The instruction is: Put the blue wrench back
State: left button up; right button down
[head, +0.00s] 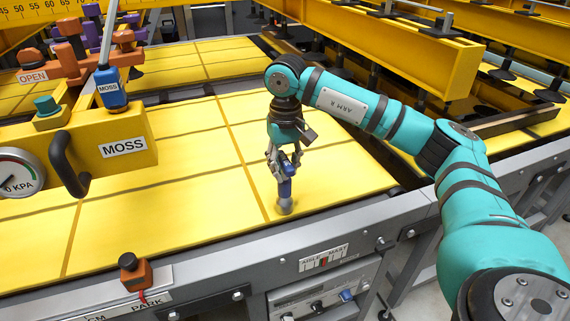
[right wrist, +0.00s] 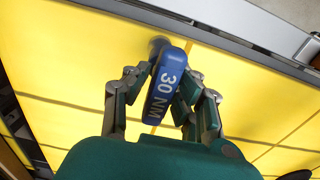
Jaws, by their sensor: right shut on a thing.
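The blue wrench (head: 286,188) is upright over the yellow panel (head: 160,215), near its front edge, with its grey round lower end at the panel surface. I cannot tell whether that end touches the panel. My right gripper (head: 285,170) is shut on its blue handle from above. In the right wrist view the wrench (right wrist: 166,88) shows the marking "30 NM" and sits between both fingers of my right gripper (right wrist: 163,85). My left gripper is not in view.
A yellow block marked MOSS (head: 105,150) with a black handle and a gauge (head: 18,173) stands at the left. Yellow beams (head: 400,45) with suction cups hang at the back right. The panel around the wrench is clear.

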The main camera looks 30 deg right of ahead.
jog(key=shift+f, duration=0.15)
jog(key=c, duration=1.1)
grip_release()
notch_tip(320, 180, up, 12)
jog(key=shift+r, duration=0.2)
